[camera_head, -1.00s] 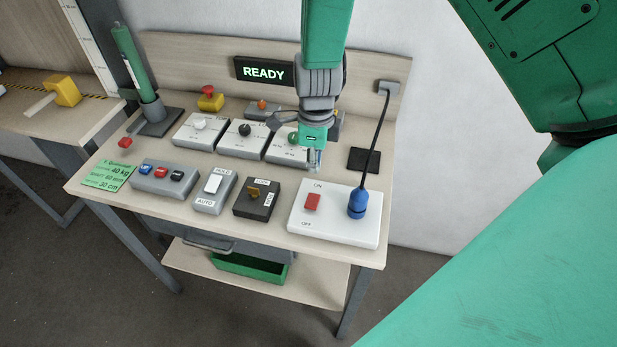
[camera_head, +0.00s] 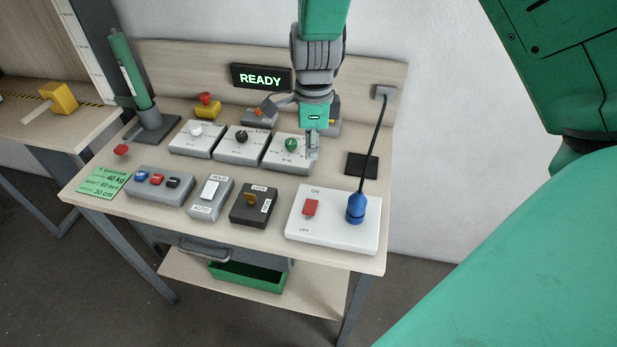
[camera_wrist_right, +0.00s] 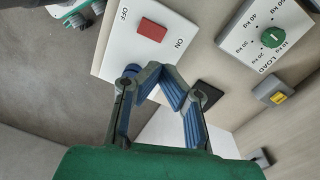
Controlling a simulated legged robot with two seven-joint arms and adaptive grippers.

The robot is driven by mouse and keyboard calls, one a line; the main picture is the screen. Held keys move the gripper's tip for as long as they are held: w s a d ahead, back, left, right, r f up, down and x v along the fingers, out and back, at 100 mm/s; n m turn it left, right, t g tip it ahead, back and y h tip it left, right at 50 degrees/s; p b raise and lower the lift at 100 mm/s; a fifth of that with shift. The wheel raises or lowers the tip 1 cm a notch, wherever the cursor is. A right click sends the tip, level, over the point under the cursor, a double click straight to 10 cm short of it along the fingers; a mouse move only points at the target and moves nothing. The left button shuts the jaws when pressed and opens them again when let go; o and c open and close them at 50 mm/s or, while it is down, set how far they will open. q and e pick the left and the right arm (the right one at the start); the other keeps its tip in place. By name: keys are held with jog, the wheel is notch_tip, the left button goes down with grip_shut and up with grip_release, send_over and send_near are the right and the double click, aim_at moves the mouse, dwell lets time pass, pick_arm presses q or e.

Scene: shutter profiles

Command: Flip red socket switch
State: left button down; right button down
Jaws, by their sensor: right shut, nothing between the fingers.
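The red socket switch (camera_head: 310,207) sits on a white socket box (camera_head: 290,228) at the bench's front right, between ON and OFF labels. It also shows in the right wrist view (camera_wrist_right: 152,30). A blue plug (camera_head: 356,208) with a black cable stands in the box, right of the switch. My right gripper (camera_head: 312,152) is above the bench behind the switch, apart from it. In the wrist view its blue-padded fingers (camera_wrist_right: 165,85) look bent inward below the switch, shut and empty. My left gripper is not in view.
A green knob (camera_head: 291,144) on a grey box is close to my right gripper. A lock switch box (camera_head: 254,205) stands left of the socket box. A black square (camera_head: 361,164) lies behind it. A READY display (camera_head: 262,78) is at the back.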

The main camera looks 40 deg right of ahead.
aim_at(307, 209)
jog(key=n+b, duration=0.1)
jog(key=n, duration=0.4)
jog(key=n+b, duration=0.2)
jog(key=n, duration=0.3)
jog(key=n+g+y+b, duration=0.1)
jog(key=n+b, duration=0.1)
jog(key=n, duration=0.3)
jog(key=shift+s+a+r, duration=0.25)
jog(key=shift+a+r, duration=0.05)
jog(key=shift+r, duration=0.05)
jog(key=f, duration=0.4)
jog(key=s+a+f, duration=0.1)
jog(key=f, duration=0.4)
jog(key=a+f, duration=0.1)
jog(key=f, duration=0.4)
jog(key=shift+s, duration=0.3)
